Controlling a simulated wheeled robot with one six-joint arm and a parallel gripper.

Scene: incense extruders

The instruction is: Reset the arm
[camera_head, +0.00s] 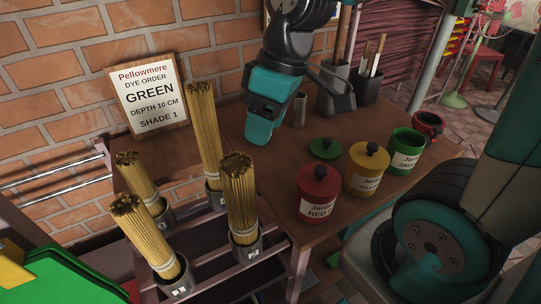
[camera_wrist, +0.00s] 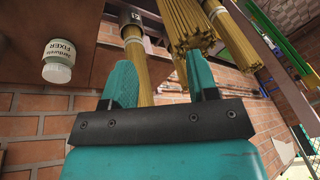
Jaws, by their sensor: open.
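My gripper (camera_head: 260,125) hangs above the back middle of the brown table in the head view, with the sign and stick bundles to its left and the jars to its right. In the wrist view, the two teal fingers of my gripper (camera_wrist: 161,68) stand apart with nothing clasped between them. Bundles of yellow incense sticks (camera_wrist: 190,25) show beyond the fingers there. They look upside down in that view. In the head view, the finger tips are hard to make out.
Dark cups hold stick bundles (camera_head: 240,195) at the front left. A red jar (camera_head: 319,190), yellow jar (camera_head: 366,168) and open green jar (camera_head: 405,150) stand right, with a loose green lid (camera_head: 325,148). A sign (camera_head: 149,95) reads GREEN. A fixer bottle (camera_wrist: 58,68) shows too.

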